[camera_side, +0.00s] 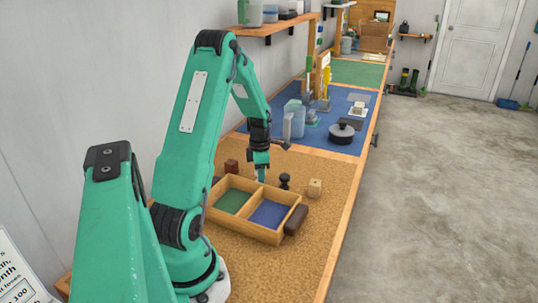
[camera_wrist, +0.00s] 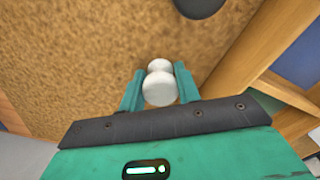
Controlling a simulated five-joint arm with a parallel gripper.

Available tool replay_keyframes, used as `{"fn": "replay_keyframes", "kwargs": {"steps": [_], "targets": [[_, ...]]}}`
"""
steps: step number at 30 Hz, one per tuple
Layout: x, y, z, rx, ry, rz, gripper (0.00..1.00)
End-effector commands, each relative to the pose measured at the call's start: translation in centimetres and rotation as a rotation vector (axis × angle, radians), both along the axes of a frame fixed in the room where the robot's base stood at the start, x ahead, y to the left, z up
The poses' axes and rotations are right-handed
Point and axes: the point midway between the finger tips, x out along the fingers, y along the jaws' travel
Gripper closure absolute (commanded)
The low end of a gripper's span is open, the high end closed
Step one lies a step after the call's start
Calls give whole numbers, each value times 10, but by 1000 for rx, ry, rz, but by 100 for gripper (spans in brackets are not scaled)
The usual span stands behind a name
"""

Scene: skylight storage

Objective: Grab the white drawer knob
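The white knob (camera_wrist: 159,89) has a round head and a smaller round part beyond it. In the wrist view it lies between the two teal fingers of my gripper (camera_wrist: 160,72). The fingers stand apart on either side of its head, with little or no gap; I cannot tell whether they press on it. In the side view my gripper (camera_side: 262,165) points down just behind the divided wooden tray, and a small bit of white (camera_side: 261,179) shows at its tip.
The wooden tray (camera_side: 241,231) has a green and a blue compartment. Cork surface (camera_side: 290,265) in front is clear.

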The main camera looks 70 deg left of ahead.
Motion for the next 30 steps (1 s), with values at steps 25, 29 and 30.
{"fn": "replay_keyframes", "kwargs": {"steps": [25, 29, 30], "targets": [[4, -8, 47, 3, -2, -5, 92], [11, -30, 60, 2, -3, -6, 92], [13, -38, 65, 2, -3, -6, 92]]}}
